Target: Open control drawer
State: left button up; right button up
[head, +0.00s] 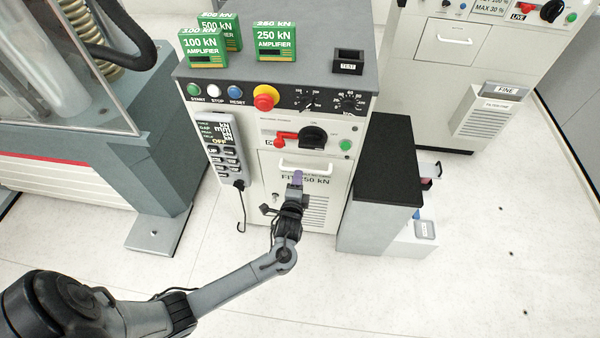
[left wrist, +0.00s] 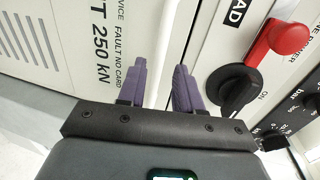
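The control drawer's front (head: 270,163) is a pale panel on the middle cabinet, marked with a 250 kN label. It looks flush with the cabinet. Its white bar handle (head: 302,169) runs across the upper part. My left gripper (head: 297,178) is in front of the panel at the handle, partly hiding the label. In the left wrist view, the purple fingers of my left gripper (left wrist: 160,85) are apart, and the white handle (left wrist: 168,40) runs into the gap between them. I cannot tell whether either finger touches it. My right gripper is not in view.
Above the drawer are a black rotary knob (head: 312,136) and a red lever (head: 283,142). A handset (head: 220,150) hangs at the left with a cable. A dark-topped side cabinet (head: 388,165) stands at the right. Green amplifier boxes (head: 275,42) sit on top.

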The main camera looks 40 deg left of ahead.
pick_arm(q)
jog(key=b+x, duration=0.1)
jog(key=x, duration=0.4)
jog(key=shift+w+a+b, duration=0.25)
jog(key=shift+w+b, duration=0.05)
jog(key=shift+b, duration=0.1)
jog(key=shift+c, duration=0.3)
grip_shut()
